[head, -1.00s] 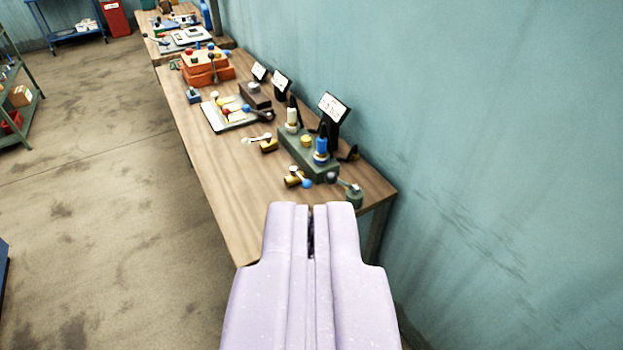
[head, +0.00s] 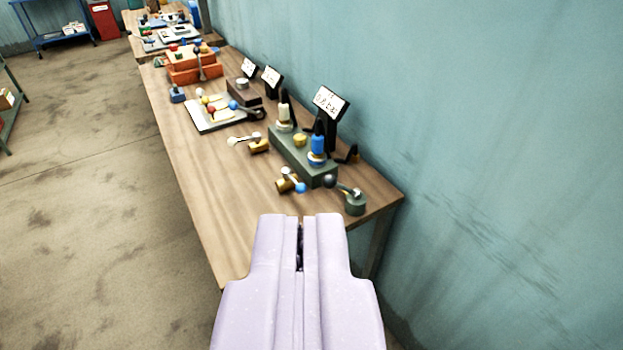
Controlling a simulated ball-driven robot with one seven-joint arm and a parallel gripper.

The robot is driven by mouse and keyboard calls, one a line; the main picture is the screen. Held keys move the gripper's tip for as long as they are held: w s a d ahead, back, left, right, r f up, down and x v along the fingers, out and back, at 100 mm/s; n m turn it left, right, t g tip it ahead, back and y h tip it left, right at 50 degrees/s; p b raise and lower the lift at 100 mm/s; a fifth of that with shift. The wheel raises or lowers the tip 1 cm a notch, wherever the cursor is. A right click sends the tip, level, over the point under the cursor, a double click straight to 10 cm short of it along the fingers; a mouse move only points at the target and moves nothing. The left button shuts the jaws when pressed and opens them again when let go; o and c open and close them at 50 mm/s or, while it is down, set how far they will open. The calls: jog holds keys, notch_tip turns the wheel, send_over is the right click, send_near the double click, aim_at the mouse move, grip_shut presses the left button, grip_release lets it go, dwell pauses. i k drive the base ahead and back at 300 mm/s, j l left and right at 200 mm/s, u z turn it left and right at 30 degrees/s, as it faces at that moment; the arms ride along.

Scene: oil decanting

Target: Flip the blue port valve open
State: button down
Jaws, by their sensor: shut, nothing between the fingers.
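The blue port valve (head: 290,181) is a brass body with a light lever that ends in a blue knob. It sits near the front of the wooden table, in front of a dark green block (head: 318,175). A blue-topped fitting (head: 317,146) stands upright on that block. My gripper (head: 300,217) is shut and empty at the bottom middle of the head view. Its tips appear just below the blue-knobbed valve in the picture and look apart from it. The exact height and distance cannot be told.
A second brass valve with a white lever (head: 258,146) lies farther back. A dark lever on a green base (head: 355,204) stands near the table's right corner. Signs (head: 331,103) stand behind the block by the teal wall (head: 500,150). The wooden table (head: 215,190) is bare at left.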

aim_at(301, 188)
jog(key=i+l, duration=0.15)
jog(key=i, duration=0.5)
jog(key=i+l+z, duration=0.1)
jog(key=i, duration=0.5)
jog(key=i+l, duration=0.2)
jog(key=i, duration=0.45)
